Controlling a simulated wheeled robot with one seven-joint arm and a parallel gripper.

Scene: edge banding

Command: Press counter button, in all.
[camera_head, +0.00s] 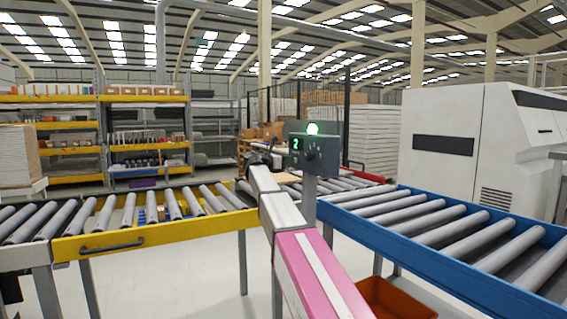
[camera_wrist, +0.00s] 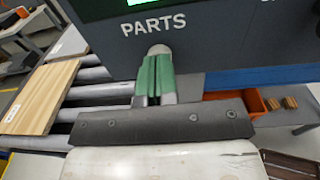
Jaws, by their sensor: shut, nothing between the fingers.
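The counter is a dark grey box (camera_head: 328,158) on a post in the middle of the head view. It has a green display reading 2 and a bright green light on top. In the wrist view its panel (camera_wrist: 220,40) fills the top, with the word PARTS and a slice of lit display. My gripper (camera_wrist: 157,60) has green fingers shut together, empty, pointing at the panel just below PARTS. A rounded grey piece shows at the fingertips, probably the button; I cannot tell whether they touch. In the head view my gripper is small beside the box's left side.
A yellow-framed roller conveyor (camera_head: 155,236) lies left and a blue-framed one (camera_head: 440,255) right. A wooden board (camera_wrist: 40,97) lies on rollers in the wrist view. An orange bin (camera_head: 396,298) sits low, with small brown blocks (camera_wrist: 281,103) near it in the wrist view. A white machine (camera_head: 480,150) stands behind.

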